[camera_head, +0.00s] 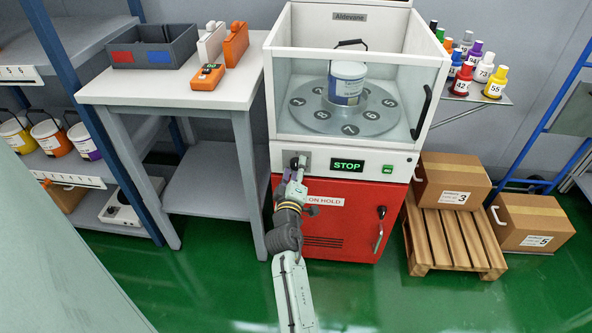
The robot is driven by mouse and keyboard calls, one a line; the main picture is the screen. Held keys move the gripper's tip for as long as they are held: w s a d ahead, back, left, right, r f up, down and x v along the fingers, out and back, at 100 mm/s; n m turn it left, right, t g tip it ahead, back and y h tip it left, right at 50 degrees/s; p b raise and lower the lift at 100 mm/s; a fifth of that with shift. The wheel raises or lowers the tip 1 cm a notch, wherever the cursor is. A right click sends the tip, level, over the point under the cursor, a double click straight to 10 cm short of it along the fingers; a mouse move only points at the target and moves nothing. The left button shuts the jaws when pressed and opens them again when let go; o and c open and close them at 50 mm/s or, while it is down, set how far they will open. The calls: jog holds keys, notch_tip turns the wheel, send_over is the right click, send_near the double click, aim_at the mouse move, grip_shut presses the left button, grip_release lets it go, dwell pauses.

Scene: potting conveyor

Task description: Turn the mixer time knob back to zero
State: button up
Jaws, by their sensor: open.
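The mixer (402,168) is a white and red machine with a clear-walled chamber on top. Its front panel has a lit green STOP display (347,165) and a small green button (387,169) to the right. A dark round time knob (294,162) shows at the panel's left end, partly covered by my gripper. My gripper (298,164) is open, with its fingertips at the knob. I cannot tell whether they touch it, and the knob's pointer and scale are too small to read.
A white paint bucket (347,83) stands on the numbered turntable inside the chamber. A white table (170,93) with a grey bin (153,46) and orange devices is at left. The green floor (380,290) in front is open.

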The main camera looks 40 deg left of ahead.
jog(key=v, duration=1.2)
jog(key=shift+a+r, duration=0.1)
